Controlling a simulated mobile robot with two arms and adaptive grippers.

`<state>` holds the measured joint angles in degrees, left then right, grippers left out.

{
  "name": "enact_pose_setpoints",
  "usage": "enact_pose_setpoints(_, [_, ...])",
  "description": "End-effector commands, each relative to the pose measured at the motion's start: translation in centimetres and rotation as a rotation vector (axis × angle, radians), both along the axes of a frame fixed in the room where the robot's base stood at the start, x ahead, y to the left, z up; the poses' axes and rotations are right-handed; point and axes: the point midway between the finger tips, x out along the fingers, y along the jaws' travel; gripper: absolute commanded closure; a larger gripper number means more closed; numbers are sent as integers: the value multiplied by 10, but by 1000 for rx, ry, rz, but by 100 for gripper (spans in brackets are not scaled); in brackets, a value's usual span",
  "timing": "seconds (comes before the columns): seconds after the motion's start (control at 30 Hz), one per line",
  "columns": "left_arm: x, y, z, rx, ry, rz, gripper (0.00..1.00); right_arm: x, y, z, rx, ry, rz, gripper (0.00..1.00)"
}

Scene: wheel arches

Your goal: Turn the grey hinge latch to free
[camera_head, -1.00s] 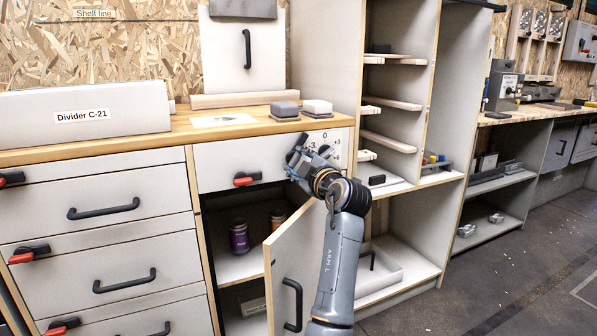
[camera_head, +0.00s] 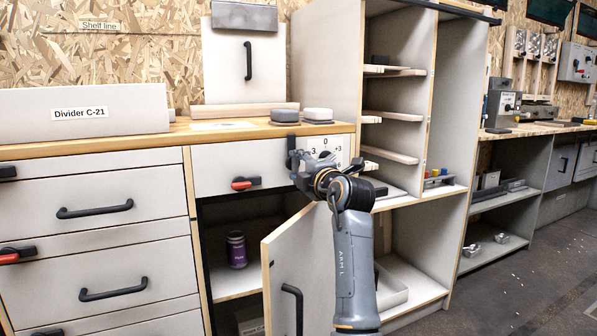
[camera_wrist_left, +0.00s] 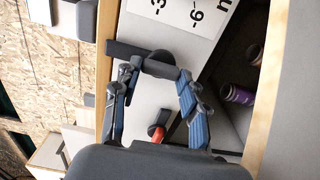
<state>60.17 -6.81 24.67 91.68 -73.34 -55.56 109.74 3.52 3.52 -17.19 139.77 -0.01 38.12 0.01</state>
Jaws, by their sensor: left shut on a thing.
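A dark grey latch (camera_wrist_left: 130,50), a bar with a round hub, sits on the white drawer front beside a printed scale (camera_head: 328,148). My left gripper (camera_wrist_left: 158,74) has its fingers on both sides of the round hub and is shut on it. In the head view my left gripper (camera_head: 303,170) is at the right end of the drawer front, with the latch bar (camera_head: 292,152) standing upright at its tips. The hub is hidden by the gripper there. My right gripper is not in view.
A red-tipped catch (camera_head: 241,183) sits left of the gripper. A purple can (camera_head: 236,250) stands inside the cabinet. Two knob-like blocks, one dark (camera_head: 284,115) and one pale (camera_head: 318,114), stand on the worktop.

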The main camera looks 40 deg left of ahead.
Motion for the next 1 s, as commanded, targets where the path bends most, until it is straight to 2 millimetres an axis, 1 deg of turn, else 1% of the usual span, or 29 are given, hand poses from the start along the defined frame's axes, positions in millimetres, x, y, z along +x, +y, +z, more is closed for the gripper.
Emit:
enact_pose_setpoints(0.43, [-1, 1, 2, -3, -14, 1, 100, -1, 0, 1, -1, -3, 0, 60])
enact_pose_setpoints(0.47, [-1, 1, 2, -3, -14, 1, 51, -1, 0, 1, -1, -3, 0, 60])
enact_pose_setpoints(0.5, [0, 1, 2, -3, -14, 0, 43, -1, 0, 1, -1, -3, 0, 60])
enact_pose_setpoints(0.53, [0, 1, 2, -2, -13, 0, 37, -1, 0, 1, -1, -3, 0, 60])
enact_pose_setpoints(0.57, [0, 1, 1, -2, -13, 0, 34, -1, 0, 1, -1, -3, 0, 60])
enact_pose_setpoints(0.87, [0, -1, 0, -3, -10, 0, 34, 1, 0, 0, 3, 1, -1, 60])
enact_pose_setpoints(1.0, [-4, -14, 0, -3, -11, -3, 34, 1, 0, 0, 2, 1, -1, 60])
